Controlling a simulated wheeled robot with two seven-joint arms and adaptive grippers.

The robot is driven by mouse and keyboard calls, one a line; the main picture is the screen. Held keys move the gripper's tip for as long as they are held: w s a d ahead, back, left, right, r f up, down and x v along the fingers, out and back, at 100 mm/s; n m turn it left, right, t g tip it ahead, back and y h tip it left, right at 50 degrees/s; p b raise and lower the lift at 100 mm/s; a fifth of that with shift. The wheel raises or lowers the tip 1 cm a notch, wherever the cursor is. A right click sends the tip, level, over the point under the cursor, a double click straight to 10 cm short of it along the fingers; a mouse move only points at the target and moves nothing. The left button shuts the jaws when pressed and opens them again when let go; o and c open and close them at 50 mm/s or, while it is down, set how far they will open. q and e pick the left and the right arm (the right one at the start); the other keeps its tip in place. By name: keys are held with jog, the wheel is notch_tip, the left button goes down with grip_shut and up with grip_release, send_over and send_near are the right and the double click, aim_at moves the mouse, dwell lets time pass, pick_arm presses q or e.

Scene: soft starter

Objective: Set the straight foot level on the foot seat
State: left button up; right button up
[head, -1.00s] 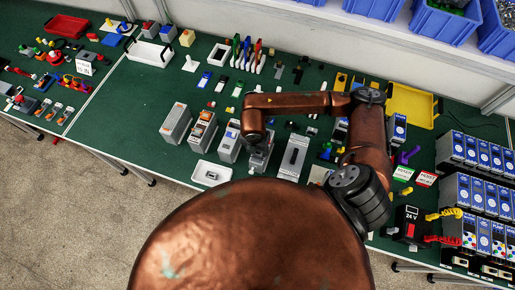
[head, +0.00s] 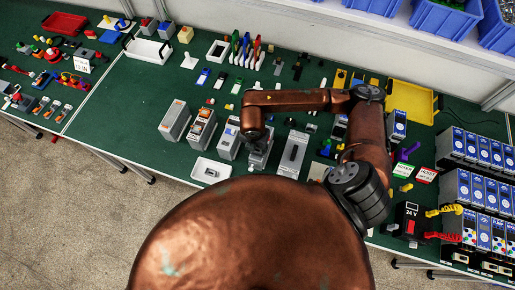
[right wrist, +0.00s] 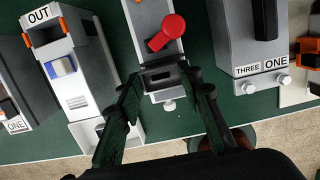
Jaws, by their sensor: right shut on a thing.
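In the right wrist view my right gripper (right wrist: 163,88) has its two dark fingers on either side of a small grey piece with a dark recess (right wrist: 160,78), which I take for the straight foot. It lies at the near end of a grey unit (right wrist: 150,18) with a red knob. The foot seat cannot be told apart from the piece. I cannot tell whether the piece is level or fully down. In the head view the wrist of the right arm is over this unit (head: 258,158) and hides most of it. My left gripper is in neither view.
A tall grey unit labelled OUT (right wrist: 80,65) stands close on the left, and a grey unit labelled THREE and ONE (right wrist: 250,50) on the right. A white tray (head: 200,179) with a grey part lies near the table's front edge. Blue-fronted modules (head: 480,150) stand far right.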

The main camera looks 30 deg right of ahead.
aim_at(257, 149)
jog(key=shift+f, duration=0.25)
jog(key=o, duration=1.1)
jog(key=shift+o, duration=0.5)
jog(key=o, duration=0.5)
jog(key=shift+r+p, duration=1.55)
jog(key=shift+r, duration=2)
jog(key=shift+s+f, duration=0.1)
